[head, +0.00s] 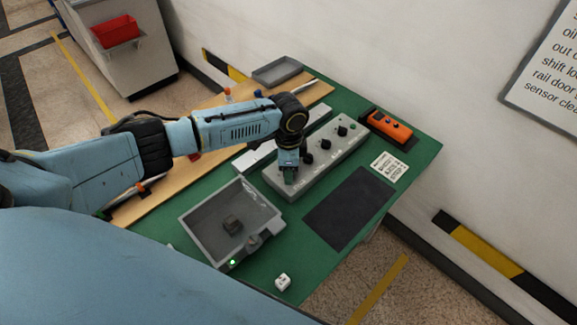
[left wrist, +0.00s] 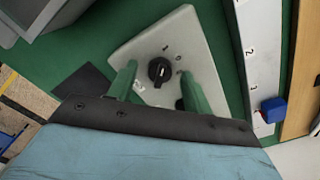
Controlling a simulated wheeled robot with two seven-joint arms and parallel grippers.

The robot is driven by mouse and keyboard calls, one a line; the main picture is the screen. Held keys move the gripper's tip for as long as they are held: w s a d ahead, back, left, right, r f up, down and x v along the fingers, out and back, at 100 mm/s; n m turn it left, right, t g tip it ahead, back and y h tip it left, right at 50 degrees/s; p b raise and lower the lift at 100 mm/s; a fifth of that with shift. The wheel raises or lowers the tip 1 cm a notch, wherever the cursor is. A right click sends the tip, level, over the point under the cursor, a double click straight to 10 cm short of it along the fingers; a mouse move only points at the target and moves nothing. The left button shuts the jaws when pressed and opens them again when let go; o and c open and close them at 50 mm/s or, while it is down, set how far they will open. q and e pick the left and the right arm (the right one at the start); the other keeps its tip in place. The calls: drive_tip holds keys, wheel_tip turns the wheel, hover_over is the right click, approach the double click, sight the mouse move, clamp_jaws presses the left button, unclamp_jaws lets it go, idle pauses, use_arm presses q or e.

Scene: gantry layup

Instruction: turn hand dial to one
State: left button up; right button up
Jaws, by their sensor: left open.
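The grey control box (head: 325,150) lies on the green bench top, with several black knobs along its upper face. My left gripper (head: 289,176) points down over the near-left end of this box. In the left wrist view a black dial (left wrist: 160,71) with a pale mark sits on the box's end, with small printed marks around it that are too small to read surely. The two green fingers of my left gripper (left wrist: 158,88) stand apart on either side of the dial's near side, with nothing between them gripped. In the head view this dial is hidden behind the gripper. My right gripper is not in view.
A grey tray (head: 190,222) holding a dark block stands left of the box. A black mat (head: 348,208) and an orange handset (head: 388,126) lie right of it. A numbered pale rail (left wrist: 252,60) and a blue piece (left wrist: 273,109) show in the left wrist view.

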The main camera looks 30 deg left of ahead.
use_arm(q)
wheel_tip(320, 180, up, 13)
drive_tip(key=p, duration=0.1)
drive_tip(key=shift+r, duration=0.2)
idle(0.6)
